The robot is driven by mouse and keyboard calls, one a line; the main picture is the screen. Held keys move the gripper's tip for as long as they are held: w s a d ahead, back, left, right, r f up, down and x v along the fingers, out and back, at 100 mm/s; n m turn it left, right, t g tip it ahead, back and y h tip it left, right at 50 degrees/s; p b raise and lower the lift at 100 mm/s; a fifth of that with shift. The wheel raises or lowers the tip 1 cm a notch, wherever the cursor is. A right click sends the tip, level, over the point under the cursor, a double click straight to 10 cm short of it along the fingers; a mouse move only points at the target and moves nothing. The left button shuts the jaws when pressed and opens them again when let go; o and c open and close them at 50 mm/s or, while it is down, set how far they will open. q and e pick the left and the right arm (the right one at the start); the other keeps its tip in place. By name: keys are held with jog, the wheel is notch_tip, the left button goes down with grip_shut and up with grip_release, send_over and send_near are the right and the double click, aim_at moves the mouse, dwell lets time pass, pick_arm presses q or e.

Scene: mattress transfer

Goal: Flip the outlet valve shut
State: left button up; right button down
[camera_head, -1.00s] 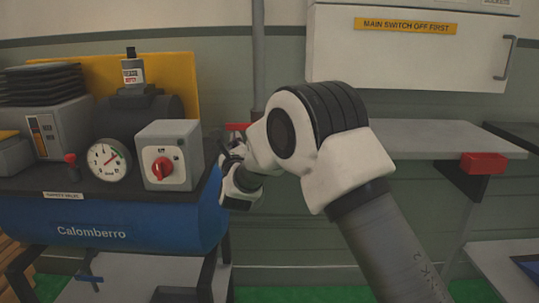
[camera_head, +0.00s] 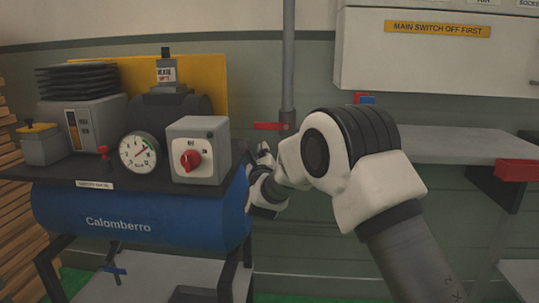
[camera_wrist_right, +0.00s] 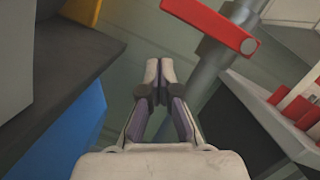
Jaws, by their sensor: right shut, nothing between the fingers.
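A red lever (camera_head: 268,126) sticks out sideways to the left from a grey vertical pipe (camera_head: 288,60) at the wall; no label shows that it is the outlet valve. In the right wrist view the red lever (camera_wrist_right: 208,22) crosses the top, beyond and to the right of the fingertips. My right gripper (camera_head: 264,150) is just below the lever in the head view. In the wrist view my right gripper (camera_wrist_right: 160,72) is shut with its fingertips together, empty and apart from the lever. My arm hides the lower pipe. My left gripper is not in view.
A blue compressor tank (camera_head: 150,215) stands left of the gripper, with a gauge (camera_head: 140,151) and a switch box (camera_head: 198,150) with a red knob on top. A shelf (camera_head: 455,146) and a white cabinet (camera_head: 430,60) are on the right. A blue lever (camera_head: 112,270) shows below the tank.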

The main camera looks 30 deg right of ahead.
pick_arm(q)
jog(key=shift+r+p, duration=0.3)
jog(key=shift+p, duration=0.85)
pick_arm(e)
jog(key=a+v, duration=0.1)
jog(key=v, duration=0.9)
jog(key=shift+w+f, duration=0.25)
jog(key=shift+f, duration=0.15)
